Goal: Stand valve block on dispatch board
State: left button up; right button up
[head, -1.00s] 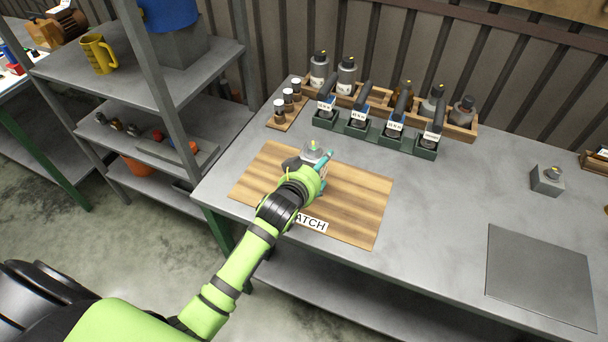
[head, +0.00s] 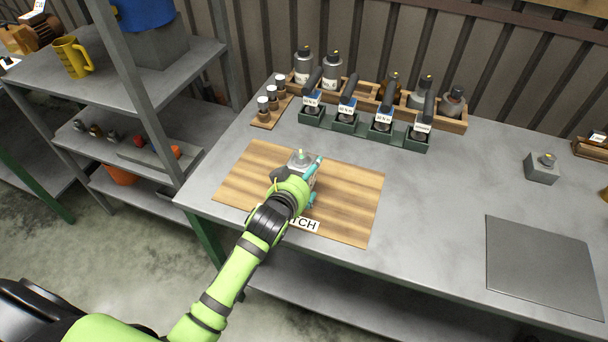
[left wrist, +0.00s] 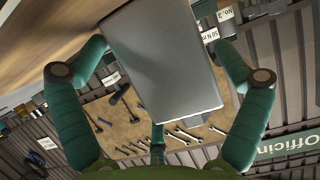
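The valve block (head: 301,158), a grey block with a pale green tip on top, stands on the wooden dispatch board (head: 350,205), left of its middle. My left gripper (head: 307,178) is at the block from the front, partly hiding it and the board's lettering. In the left wrist view the block's plain grey body (left wrist: 165,60) lies between the spread teal fingers, tilted relative to them. A gap shows beside the right finger; the left fingertip is close to the block. The gripper looks open. The block's lower edge is hidden in the head view. My right gripper is not in view.
Behind the board stand a green rack (head: 345,125) of labelled tools, a wooden tray (head: 368,92) of bottles and a small stand (head: 266,119). A grey block with a knob (head: 541,170) and a grey plate (head: 540,265) are at right. The bench between is clear.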

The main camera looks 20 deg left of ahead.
pick_arm(q)
jog(key=shift+s+r, duration=0.1)
jog(key=v, duration=1.1)
jog(key=shift+s+r+b, duration=0.2)
jog(key=shift+s+b, duration=0.15)
jog(key=shift+b, duration=0.05)
jog(key=shift+a, duration=0.1)
